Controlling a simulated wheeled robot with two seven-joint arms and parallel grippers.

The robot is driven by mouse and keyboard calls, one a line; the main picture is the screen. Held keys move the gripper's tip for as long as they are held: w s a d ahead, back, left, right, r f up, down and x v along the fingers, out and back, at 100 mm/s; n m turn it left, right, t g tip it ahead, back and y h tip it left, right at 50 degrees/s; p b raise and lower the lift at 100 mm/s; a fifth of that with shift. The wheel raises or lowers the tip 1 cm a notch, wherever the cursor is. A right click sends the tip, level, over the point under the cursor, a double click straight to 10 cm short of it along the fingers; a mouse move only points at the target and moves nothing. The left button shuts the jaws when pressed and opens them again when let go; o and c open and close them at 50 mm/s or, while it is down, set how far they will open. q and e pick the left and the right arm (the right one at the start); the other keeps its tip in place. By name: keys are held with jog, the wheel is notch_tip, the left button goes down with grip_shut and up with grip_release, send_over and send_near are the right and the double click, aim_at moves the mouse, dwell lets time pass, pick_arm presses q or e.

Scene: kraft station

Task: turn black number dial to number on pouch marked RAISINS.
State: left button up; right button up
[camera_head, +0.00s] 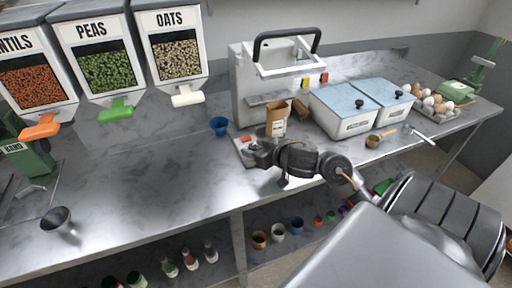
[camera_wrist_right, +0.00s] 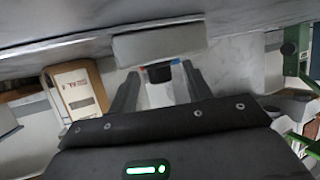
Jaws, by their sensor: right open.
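A brown pouch (camera_head: 277,121) with a white label stands on the counter beside the grey machine. It also shows at the left in the right wrist view (camera_wrist_right: 82,92), where its lettering is too blurred to read. A small black part (camera_wrist_right: 158,72), which looks like the number dial, sits between red and blue marks in the right wrist view. My right gripper (camera_head: 257,152) is open, its two fingers either side of that black part; I cannot tell whether they touch it. In the head view my gripper hides the dial. My left gripper is out of view.
The grey machine (camera_head: 258,103) with a black handle stands behind the pouch. A blue cup (camera_head: 219,126) is left of it. Blue-lidded bins (camera_head: 343,108), a wooden-handled scoop (camera_head: 374,142) and eggs are to the right. Dispensers hang at left; the counter's middle left is clear.

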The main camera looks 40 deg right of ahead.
jog(key=shift+c, duration=1)
jog(key=c, duration=0.7)
jog(key=shift+r+n+y+p, duration=0.2)
jog(key=shift+n+y+p, duration=0.15)
jog(key=shift+p, duration=0.25)
jog(key=shift+c, duration=0.2)
jog(key=n+y+p, duration=0.2)
jog(key=y+p, duration=0.1)
jog(key=shift+d+n+g, duration=0.25)
jog(key=shift+d+g, duration=0.05)
jog(key=shift+w+d+n+g+y+p, duration=0.1)
jog(key=shift+n+g+y+p, duration=0.4)
jog(key=shift+n+y+p, duration=0.5)
jog(key=shift+d+f+n+g+y+b, duration=0.15)
jog(key=shift+n+g+y+b, duration=0.15)
jog(key=shift+n+g+y, duration=0.7)
jog(key=shift+n+y, duration=0.4)
jog(key=shift+y, duration=0.05)
